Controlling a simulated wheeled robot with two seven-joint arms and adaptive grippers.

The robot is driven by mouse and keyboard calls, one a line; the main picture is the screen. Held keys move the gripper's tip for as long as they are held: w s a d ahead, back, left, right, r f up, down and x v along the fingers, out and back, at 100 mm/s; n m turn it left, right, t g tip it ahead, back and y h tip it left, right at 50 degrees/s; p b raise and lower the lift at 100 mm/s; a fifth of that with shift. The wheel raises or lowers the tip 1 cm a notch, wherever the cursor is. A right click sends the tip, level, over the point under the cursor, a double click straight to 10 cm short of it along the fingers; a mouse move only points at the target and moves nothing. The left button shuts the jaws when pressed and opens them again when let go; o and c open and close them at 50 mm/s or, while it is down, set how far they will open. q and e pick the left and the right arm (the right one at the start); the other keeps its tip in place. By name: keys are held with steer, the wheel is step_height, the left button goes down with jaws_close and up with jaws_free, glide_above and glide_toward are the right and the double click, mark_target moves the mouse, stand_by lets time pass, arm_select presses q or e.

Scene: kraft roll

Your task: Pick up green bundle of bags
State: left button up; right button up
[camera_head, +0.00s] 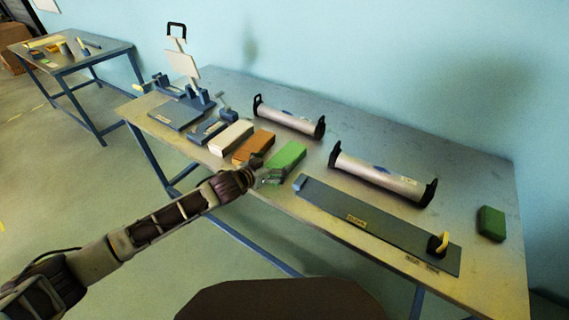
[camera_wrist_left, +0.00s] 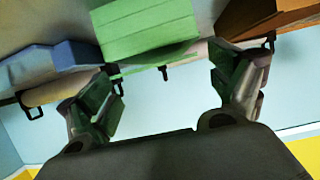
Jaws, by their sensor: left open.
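The green bundle of bags (camera_head: 287,157) lies on the table, to the right of an orange-brown bundle (camera_head: 254,146) and a white one (camera_head: 231,137). My left gripper (camera_head: 267,177) is at the table's front edge, close to the near end of the green bundle. In the left wrist view the green bundle (camera_wrist_left: 145,30) shows ahead of the gap between the two spread fingers (camera_wrist_left: 168,92). The left gripper is open and empty. Whether it touches the bundle cannot be told. My right gripper is not in view.
A long grey board (camera_head: 370,222) with a yellow-handled tool lies right of the bundle. Two silver rolls on black holders (camera_head: 288,120) (camera_head: 380,177) stand behind. A green block (camera_head: 491,223) sits at the far right. A blue-grey stand (camera_head: 182,108) is at the left.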

mark_target(284, 159)
arm_select(q)
steer(key=shift+w+d+f, duration=0.1)
steer(key=shift+w+d, duration=0.15)
steer(key=shift+w, duration=0.05)
steer(key=shift+x, duration=2.4)
steer(key=shift+w+f, duration=0.2)
steer(key=shift+f, duration=0.05)
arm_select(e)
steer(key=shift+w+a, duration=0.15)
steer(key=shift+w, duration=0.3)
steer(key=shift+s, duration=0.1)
arm_select(q)
steer(key=shift+a, duration=0.1)
steer(key=c, duration=1.3)
steer(key=shift+r, duration=0.15)
